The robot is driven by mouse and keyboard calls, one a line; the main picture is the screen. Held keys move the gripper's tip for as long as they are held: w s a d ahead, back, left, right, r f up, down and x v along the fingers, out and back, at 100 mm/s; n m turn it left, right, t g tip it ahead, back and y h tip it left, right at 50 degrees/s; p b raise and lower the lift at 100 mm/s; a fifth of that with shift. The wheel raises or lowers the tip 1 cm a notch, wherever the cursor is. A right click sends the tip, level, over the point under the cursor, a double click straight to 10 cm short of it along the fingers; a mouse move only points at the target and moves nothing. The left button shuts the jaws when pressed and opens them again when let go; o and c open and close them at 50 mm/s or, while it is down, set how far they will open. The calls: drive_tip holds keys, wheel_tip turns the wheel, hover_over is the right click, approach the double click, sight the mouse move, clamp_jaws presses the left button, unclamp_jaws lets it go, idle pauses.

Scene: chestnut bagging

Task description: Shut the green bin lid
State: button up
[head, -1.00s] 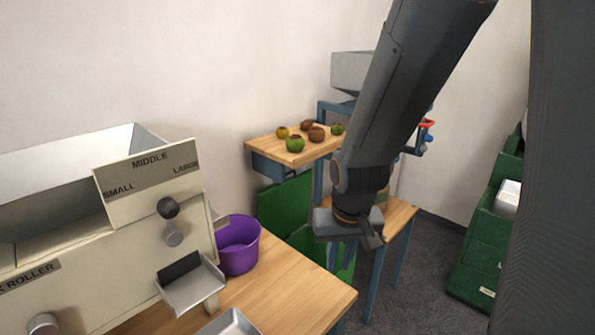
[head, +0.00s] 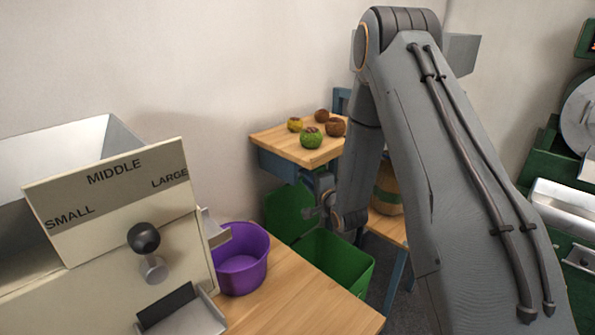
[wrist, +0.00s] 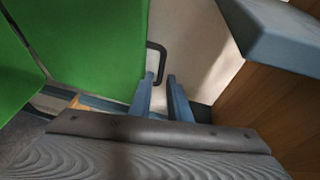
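The green bin (head: 340,262) stands between the tables, its top open. Its green lid (head: 283,212) is raised upright near the wall; it fills the left of the wrist view (wrist: 85,50). A black handle (wrist: 161,55) sticks out from the lid's edge. My gripper (head: 312,204) is beside the lid's right edge, below the small wooden table. In the wrist view its two blue-grey fingers (wrist: 160,78) are apart, with the handle's near end at the gap between their tips. I cannot tell whether they touch it.
The small wooden table (head: 290,145) with several chestnuts or fruits is just above my gripper. A purple bucket (head: 240,262) stands on the front table (head: 300,305), left of the bin. A woven basket (head: 388,190) is behind my arm.

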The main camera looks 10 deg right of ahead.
drive_tip(key=p+x, duration=0.1)
drive_tip(key=x, duration=0.6)
drive_tip(key=shift+w, duration=0.3)
drive_tip(key=shift+c, duration=0.3)
clamp_jaws()
